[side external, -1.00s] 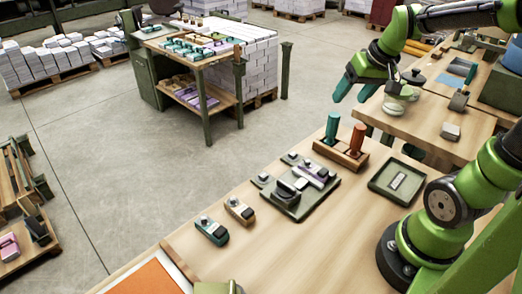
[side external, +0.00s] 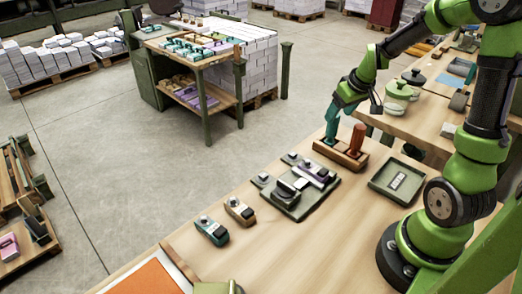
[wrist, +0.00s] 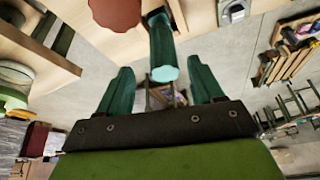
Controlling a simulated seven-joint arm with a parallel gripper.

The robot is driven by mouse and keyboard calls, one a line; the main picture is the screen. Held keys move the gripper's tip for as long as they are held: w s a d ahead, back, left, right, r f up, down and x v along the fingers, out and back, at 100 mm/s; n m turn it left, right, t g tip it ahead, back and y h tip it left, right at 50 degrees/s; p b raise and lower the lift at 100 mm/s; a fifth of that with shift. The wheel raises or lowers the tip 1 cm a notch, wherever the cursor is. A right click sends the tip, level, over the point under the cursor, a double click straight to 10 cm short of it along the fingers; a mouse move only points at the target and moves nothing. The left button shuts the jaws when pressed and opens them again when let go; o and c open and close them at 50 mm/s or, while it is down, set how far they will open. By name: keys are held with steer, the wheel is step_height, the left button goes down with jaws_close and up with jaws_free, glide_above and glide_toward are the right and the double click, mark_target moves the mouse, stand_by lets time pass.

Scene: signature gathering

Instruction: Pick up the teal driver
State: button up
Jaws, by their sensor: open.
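The teal driver (side external: 331,135) stands upright in a wooden holder (side external: 338,154), beside a red-brown driver (side external: 356,139). My gripper (side external: 334,112) is at the top of the teal driver in the side view, and its teal fingers overlap the handle there. In the wrist view, my open gripper (wrist: 160,68) has one finger on each side of the teal driver's handle (wrist: 163,48), with visible gaps on both sides. The red-brown driver's top (wrist: 115,10) shows at the upper left there. The driver's lower end is hidden in the holder.
A dark tray with metal tools (side external: 300,205) lies left of the holder, and a shallow green tray (side external: 397,183) lies right. Two small stamp-like tools (side external: 212,231) sit nearer on the table. Jars (side external: 397,96) stand on the table behind. The holder is near the table edge.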

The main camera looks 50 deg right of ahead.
steer(key=shift+w+x, duration=0.15)
steer(key=shift+x, duration=1.2)
steer(key=shift+w+x, duration=0.15)
steer(key=shift+x, duration=1.2)
steer(key=shift+a+r, duration=0.1)
steer(key=shift+a, duration=0.1)
steer(key=c, duration=1.1)
steer(key=shift+o, duration=0.2)
steer(key=r, duration=1)
steer(key=shift+w+a, duration=0.1)
steer(key=shift+a, duration=0.3)
steer(key=s+a+n+y, duration=0.2)
steer(key=a+n+y, duration=0.2)
steer(key=a+n, duration=0.7)
steer(key=a, duration=0.3)
steer(key=shift+s+a+r+n+g, duration=0.2)
steer(key=shift+n+g, duration=0.1)
steer(key=shift+g, duration=0.1)
